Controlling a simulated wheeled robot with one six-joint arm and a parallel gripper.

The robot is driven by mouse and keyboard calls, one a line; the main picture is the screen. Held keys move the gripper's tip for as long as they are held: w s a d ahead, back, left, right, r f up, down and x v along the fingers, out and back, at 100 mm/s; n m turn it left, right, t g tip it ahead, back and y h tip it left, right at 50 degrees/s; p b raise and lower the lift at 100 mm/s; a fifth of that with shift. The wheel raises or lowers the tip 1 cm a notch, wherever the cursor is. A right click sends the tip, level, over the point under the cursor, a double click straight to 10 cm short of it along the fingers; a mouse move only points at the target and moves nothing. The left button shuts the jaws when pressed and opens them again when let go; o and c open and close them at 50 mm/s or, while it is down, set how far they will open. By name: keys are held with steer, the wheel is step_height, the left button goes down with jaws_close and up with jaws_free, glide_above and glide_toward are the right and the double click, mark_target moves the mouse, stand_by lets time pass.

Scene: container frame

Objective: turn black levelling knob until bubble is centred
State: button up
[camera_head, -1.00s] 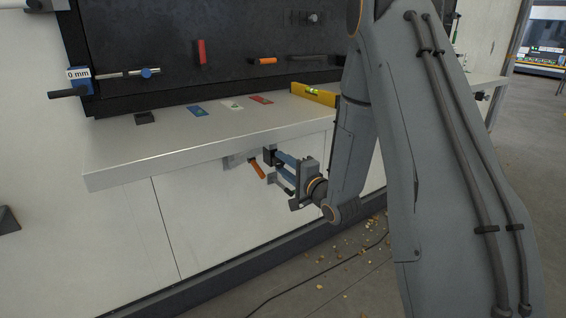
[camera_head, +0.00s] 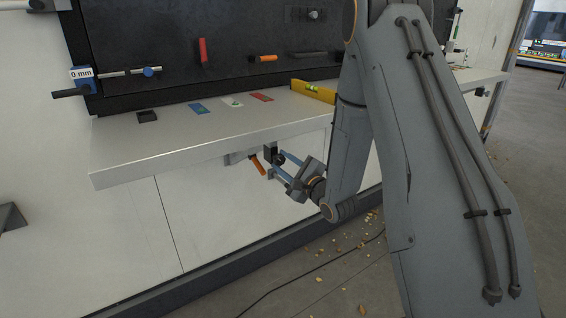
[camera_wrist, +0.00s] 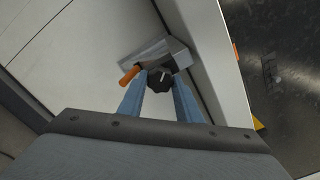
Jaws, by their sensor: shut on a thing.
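The black levelling knob (camera_wrist: 159,80) sits under the bench edge, with a pale pointer mark on its face in the wrist view. My gripper (camera_wrist: 160,84) is shut on it, one blue finger at each side. In the head view my gripper (camera_head: 276,164) reaches under the bench front, and the knob is small and partly hidden between the fingers. The yellow spirit level (camera_head: 320,93) lies on the bench top, its green vial at the left end. The bubble's place in the vial is too small to tell. The wrist view shows no vial.
An orange handle (camera_head: 257,163) hangs close left of the knob, by a grey bracket; it also shows in the wrist view (camera_wrist: 129,75). The bench top (camera_head: 130,165) overhangs above my gripper. A cable and scraps lie on the floor.

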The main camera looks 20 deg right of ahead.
stand_by(0.5)
steer(key=o, duration=1)
steer(key=shift+o, duration=0.2)
steer(key=b+v, duration=0.2)
steer(key=v, duration=0.6)
